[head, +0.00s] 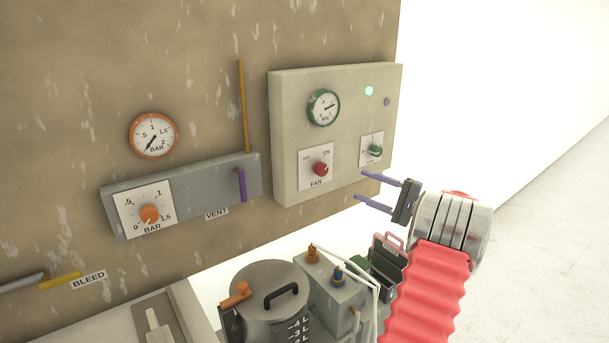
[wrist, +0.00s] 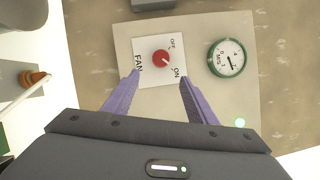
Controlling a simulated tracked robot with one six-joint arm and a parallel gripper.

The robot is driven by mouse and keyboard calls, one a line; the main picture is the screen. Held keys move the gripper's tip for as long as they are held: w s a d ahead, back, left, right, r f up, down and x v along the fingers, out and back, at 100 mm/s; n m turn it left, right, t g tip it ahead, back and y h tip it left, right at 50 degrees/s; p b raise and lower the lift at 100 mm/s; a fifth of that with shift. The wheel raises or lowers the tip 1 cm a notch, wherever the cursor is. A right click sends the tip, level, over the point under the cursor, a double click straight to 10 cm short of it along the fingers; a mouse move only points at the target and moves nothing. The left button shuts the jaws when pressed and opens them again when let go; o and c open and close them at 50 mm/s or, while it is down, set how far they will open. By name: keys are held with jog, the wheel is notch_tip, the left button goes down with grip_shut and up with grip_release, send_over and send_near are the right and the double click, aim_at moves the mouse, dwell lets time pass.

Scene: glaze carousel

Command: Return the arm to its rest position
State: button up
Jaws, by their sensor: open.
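My gripper (head: 380,189) is at the right in the head view, its two purple fingers apart and pointing left toward the control box (head: 284,130). Nothing is between the fingers. In the wrist view my gripper (wrist: 160,82) shows both fingers spread below the red FAN knob (wrist: 161,57), with a gap between. The fan knob also shows in the head view (head: 320,169), with its pointer toward ON in the wrist view. A red ribbed sleeve and silver wrist of my arm fill the lower right of the head view.
The box carries a green-rimmed gauge (head: 323,107), a lit green lamp (head: 369,91) and a green knob (head: 375,151). Left are an orange gauge (head: 154,135), orange knob (head: 149,214) and purple vent lever (head: 242,185). A lidded pot (head: 268,291) and a toolbox (head: 387,259) stand below.

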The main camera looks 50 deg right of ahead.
dwell(0.3)
jog(key=a+f+m+g, duration=0.2)
jog(key=a+f+g, duration=0.2)
jog(key=f, duration=0.7)
jog(key=a+f+n+g+y, duration=0.15)
jog(key=a+g, duration=0.25)
jog(key=a, duration=0.4)
jog(key=a+n+g, duration=0.5)
jog(key=a+g, duration=0.1)
jog(key=a, duration=1.2)
jog(key=s+a+r+n+h, duration=0.1)
jog(key=a+n, duration=0.4)
jog(key=a, duration=0.5)
jog(key=s+a+r+n+h, duration=0.2)
jog(key=s+a+r+n, duration=0.2)
jog(key=a, duration=0.7)
jog(key=s+a+r+n+h, duration=0.1)
jog(key=a+r+n, duration=0.4)
jog(key=a, duration=0.6)
jog(key=shift+s+r+n+t, duration=0.35)
jog(key=shift+s+r, duration=0.1)
jog(key=shift+s, duration=0.35)
